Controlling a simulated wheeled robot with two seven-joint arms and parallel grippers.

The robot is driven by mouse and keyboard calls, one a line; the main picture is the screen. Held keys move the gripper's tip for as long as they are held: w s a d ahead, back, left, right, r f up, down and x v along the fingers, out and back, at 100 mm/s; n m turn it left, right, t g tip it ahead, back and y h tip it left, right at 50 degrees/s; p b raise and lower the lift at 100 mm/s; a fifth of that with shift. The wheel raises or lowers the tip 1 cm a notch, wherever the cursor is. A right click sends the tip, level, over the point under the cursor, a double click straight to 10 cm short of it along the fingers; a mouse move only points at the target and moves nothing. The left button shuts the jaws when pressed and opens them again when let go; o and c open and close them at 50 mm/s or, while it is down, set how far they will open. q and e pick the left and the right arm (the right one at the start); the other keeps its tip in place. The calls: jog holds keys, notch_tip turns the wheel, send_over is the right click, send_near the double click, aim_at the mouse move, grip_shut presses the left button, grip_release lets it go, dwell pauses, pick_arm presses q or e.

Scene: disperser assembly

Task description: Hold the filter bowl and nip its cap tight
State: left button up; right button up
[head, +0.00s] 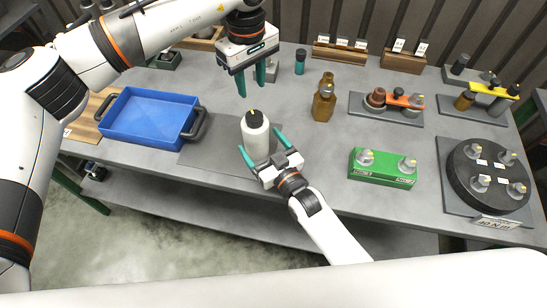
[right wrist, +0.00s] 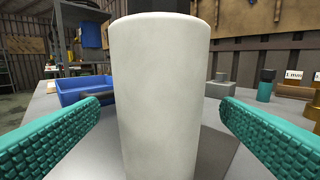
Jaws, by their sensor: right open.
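The filter bowl (head: 255,142), a white upright cylinder, stands on a grey mat on the table in the head view. Its black cap (head: 254,118), with a small yellow mark, sits on top; I cannot tell how tight it is. My right gripper (head: 259,138) is open, with its teal fingers either side of the bowl. In the right wrist view the white bowl (right wrist: 158,95) fills the middle, with visible gaps to both fingers. My left gripper (head: 250,82) points down above and behind the cap, its fingers apart and empty.
A blue tray (head: 150,132) with dark handles lies left of the grey mat (head: 205,152). An amber bottle (head: 323,105) stands behind right. A green block (head: 382,176) with metal fittings and a round black fixture (head: 462,176) are further right. Small racks line the back.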

jog(key=shift+x, duration=1.7)
jog(key=c, duration=1.7)
jog(key=o, duration=0.9)
jog(key=c, duration=0.6)
